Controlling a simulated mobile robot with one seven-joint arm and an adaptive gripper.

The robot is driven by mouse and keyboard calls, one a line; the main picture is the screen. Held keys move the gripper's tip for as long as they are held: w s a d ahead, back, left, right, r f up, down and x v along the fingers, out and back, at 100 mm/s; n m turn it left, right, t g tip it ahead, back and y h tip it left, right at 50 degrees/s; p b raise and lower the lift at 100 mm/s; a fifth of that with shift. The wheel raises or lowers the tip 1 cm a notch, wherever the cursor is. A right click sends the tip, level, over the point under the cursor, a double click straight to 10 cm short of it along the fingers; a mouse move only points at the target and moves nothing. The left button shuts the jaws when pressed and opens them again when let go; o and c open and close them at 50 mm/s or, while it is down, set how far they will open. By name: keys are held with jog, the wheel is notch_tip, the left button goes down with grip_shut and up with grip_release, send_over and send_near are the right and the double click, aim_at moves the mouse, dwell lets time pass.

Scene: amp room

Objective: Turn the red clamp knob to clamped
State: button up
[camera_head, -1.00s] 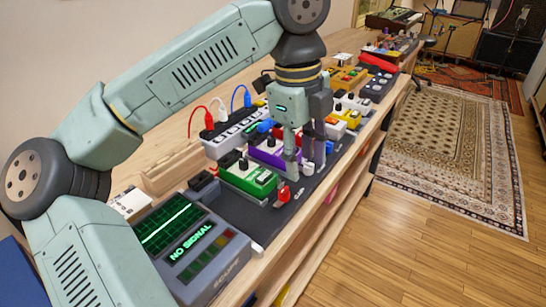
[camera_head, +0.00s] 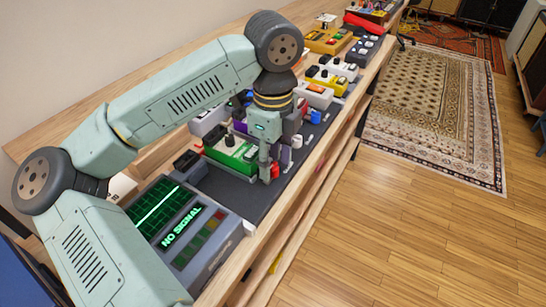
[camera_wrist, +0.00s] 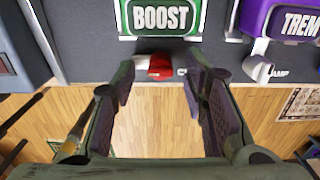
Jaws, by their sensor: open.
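The red clamp knob (camera_head: 275,171) sits at the front edge of the dark pedal board (camera_head: 238,203), just in front of the green BOOST pedal (camera_head: 231,153). In the wrist view the red knob (camera_wrist: 160,67) is small and centred below the BOOST pedal (camera_wrist: 160,17). My gripper (camera_head: 268,172) points down at the knob. In the wrist view my gripper (camera_wrist: 160,75) is open, with one finger on each side of the knob and a gap to both. White lettering beside the knob is partly hidden by the right finger.
A grey scope (camera_head: 190,228) reading NO SIGNAL stands at the left. Several more pedals line the board further back. Open wooden floor (camera_head: 400,230) lies right of the bench.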

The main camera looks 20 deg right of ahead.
jog(key=shift+f, duration=0.25)
jog(key=shift+c, duration=0.5)
grip_shut()
